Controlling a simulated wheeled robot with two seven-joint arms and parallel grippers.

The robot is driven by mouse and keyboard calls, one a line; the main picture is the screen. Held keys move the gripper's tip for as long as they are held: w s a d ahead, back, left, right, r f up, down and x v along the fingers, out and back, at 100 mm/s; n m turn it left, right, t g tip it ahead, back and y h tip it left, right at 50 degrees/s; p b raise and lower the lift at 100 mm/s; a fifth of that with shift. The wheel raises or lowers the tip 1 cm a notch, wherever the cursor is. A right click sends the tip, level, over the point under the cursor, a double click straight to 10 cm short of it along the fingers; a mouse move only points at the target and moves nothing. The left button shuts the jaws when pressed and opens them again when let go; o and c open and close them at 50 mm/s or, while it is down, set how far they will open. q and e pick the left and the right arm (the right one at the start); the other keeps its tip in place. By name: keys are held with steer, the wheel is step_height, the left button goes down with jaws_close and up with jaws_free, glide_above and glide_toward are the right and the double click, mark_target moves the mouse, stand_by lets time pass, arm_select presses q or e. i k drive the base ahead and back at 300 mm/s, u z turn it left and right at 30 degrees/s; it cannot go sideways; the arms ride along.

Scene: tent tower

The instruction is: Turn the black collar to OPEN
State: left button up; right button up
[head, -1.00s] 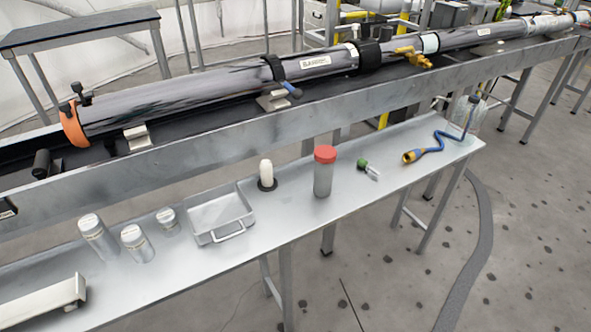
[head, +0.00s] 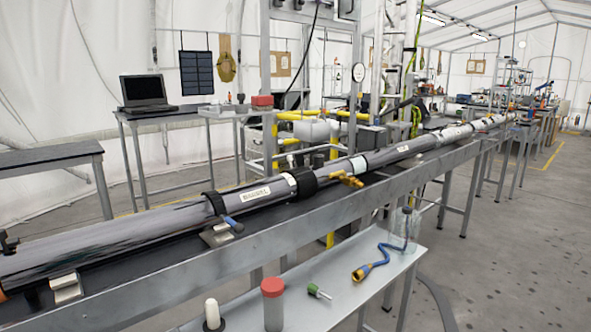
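A long grey tube (head: 330,176) lies along a raised metal bench in the head view. A wide black collar (head: 302,182) wraps around it near the picture's middle, beside a brass valve fitting (head: 347,179). A narrower black ring (head: 215,203) with a blue-tipped lever (head: 232,223) sits further left on the tube. I cannot read any OPEN mark on either. A small white label (head: 256,193) is on the tube between them. Neither of my grippers is in view.
A lower shelf (head: 335,290) in front holds a red-capped jar (head: 272,305), a white-topped piece (head: 212,315), a green-knobbed part (head: 318,292) and a blue hose (head: 380,260). A laptop table (head: 165,115) stands behind. Open floor (head: 510,240) lies at right.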

mark_target(305, 179)
steer(key=z, duration=1.4)
steer(key=i, duration=1)
steer(key=u, duration=2.6)
